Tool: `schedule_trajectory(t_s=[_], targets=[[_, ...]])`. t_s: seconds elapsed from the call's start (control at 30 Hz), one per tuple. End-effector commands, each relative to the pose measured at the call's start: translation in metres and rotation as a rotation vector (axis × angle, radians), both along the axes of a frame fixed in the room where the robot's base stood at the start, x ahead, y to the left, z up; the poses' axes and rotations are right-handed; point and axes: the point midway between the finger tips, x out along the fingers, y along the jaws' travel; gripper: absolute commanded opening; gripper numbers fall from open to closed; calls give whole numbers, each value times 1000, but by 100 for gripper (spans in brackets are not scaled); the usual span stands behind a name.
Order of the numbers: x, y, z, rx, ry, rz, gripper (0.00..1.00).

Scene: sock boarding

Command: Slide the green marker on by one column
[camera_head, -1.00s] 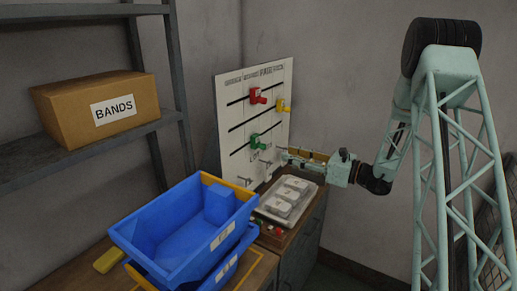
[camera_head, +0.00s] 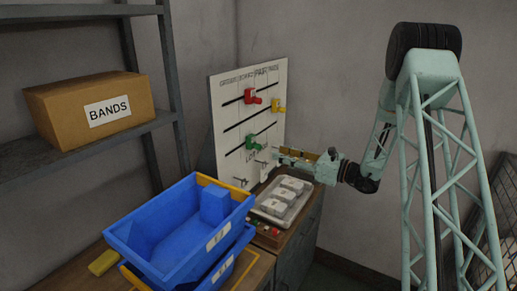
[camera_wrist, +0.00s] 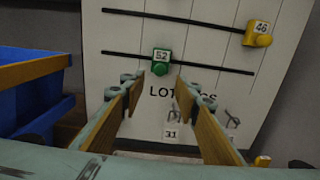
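The green marker (camera_head: 253,142) sits on the lowest black rail of the white board (camera_head: 222,150). In the wrist view the green marker (camera_wrist: 162,62) carries the number 52 and lies ahead, between and beyond my fingertips. My gripper (camera_head: 278,154) is in front of the board, to the right of and slightly below the green marker. In the wrist view my gripper (camera_wrist: 165,82) shows its two fingers spread apart with nothing between them.
A red marker (camera_head: 251,96) and a yellow marker (camera_head: 279,106) sit on other rails. Hooks with tags hang below. A tray of pale blocks (camera_head: 268,208), stacked blue bins (camera_head: 130,239) and a BANDS box (camera_head: 92,108) stand nearby.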

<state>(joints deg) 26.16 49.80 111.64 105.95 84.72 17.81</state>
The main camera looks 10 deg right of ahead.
Motion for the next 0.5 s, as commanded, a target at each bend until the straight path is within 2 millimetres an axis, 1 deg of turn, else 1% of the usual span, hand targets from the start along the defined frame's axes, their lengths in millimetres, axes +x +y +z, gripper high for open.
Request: schedule_trajectory(t_s=[0.5], targets=[[43,48,-1,0,0,2,29]])
